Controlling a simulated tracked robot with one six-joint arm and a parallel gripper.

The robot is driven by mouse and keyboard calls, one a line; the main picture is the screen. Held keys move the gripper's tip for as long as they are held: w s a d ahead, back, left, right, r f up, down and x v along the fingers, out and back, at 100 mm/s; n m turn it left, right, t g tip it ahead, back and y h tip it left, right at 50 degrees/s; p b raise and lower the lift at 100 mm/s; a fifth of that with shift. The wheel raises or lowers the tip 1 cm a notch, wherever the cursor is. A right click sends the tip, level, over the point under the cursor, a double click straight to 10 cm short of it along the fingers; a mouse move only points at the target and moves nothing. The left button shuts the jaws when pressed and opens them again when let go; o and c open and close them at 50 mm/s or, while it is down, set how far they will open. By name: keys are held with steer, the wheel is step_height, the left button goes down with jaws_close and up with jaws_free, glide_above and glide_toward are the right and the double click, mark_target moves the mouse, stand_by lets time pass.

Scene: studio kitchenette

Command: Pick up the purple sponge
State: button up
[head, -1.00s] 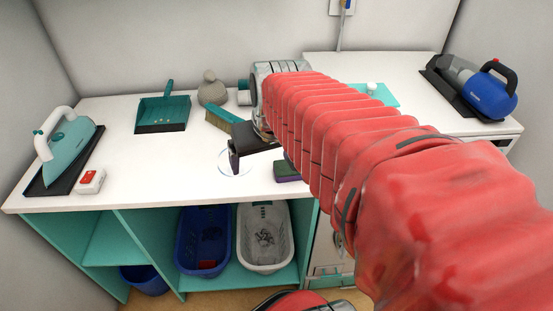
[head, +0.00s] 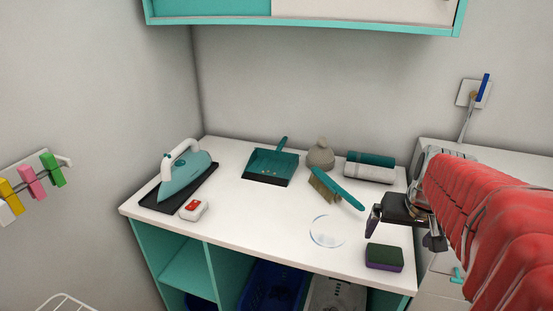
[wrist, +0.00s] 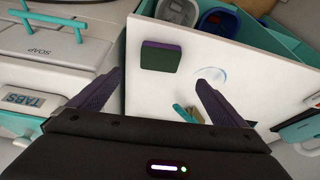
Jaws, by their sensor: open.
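The purple sponge (head: 384,257), with a dark green top, lies flat near the front right edge of the white counter (head: 270,222). In the wrist view the sponge (wrist: 160,56) shows just beyond the gap between my fingertips, nearer the left one. My gripper (head: 403,232) is open and empty, above and behind the sponge in the head view. Its fingers are apart from the sponge in the wrist view (wrist: 157,78). Nothing hides the sponge.
A clear round dish (head: 327,231) lies left of the sponge. Behind are a brush (head: 336,190), a dustpan (head: 271,165), a grey round-bodied object (head: 320,156) and rolled towels (head: 370,167). An iron (head: 184,174) and a red-and-white box (head: 194,210) stand left.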

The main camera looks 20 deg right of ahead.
glide_above(385, 254)
steer(key=s+a, duration=0.1)
steer(key=s, duration=0.1)
steer(key=shift+f, duration=3.3)
steer(key=shift+x, duration=2.6)
steer(key=shift+s+a, duration=0.1)
steer(key=shift+a, duration=0.05)
steer(key=shift+c, duration=0.4)
steer(key=c, duration=1)
step_height(385, 254, up, 10)
